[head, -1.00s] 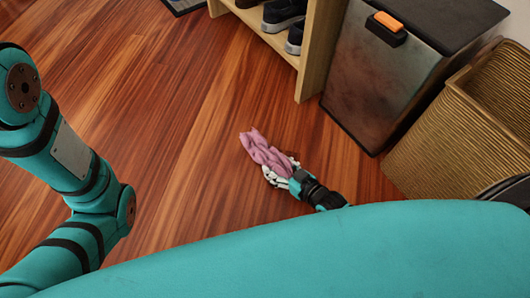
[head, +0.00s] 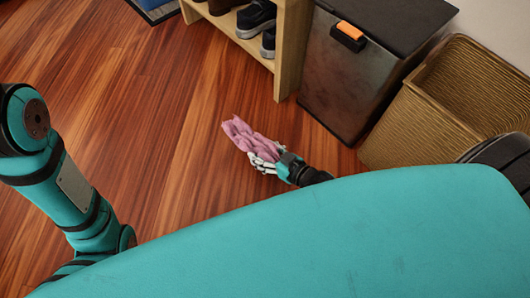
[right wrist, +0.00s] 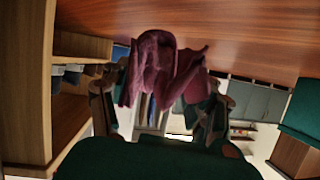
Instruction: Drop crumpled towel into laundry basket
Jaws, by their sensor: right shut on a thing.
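A crumpled pink towel (head: 248,138) is held by my right gripper (head: 264,158) in the head view, over the wooden floor. The towel also fills the top middle of the right wrist view (right wrist: 155,68), between the fingers of my right gripper (right wrist: 160,95). The right gripper is shut on it. The laundry basket, a tan woven one (head: 430,128), stands at the right in the head view, and I see part of its inside. The towel is left of the basket and outside it. My left arm shows at the left, but its gripper is out of view.
A dark metal bin (head: 355,85) with an orange tag (head: 350,30) stands left of the basket, against the wall. A wooden shoe rack (head: 290,55) with dark shoes (head: 257,18) is left of the bin. Bare wooden floor (head: 130,130) lies open at the left.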

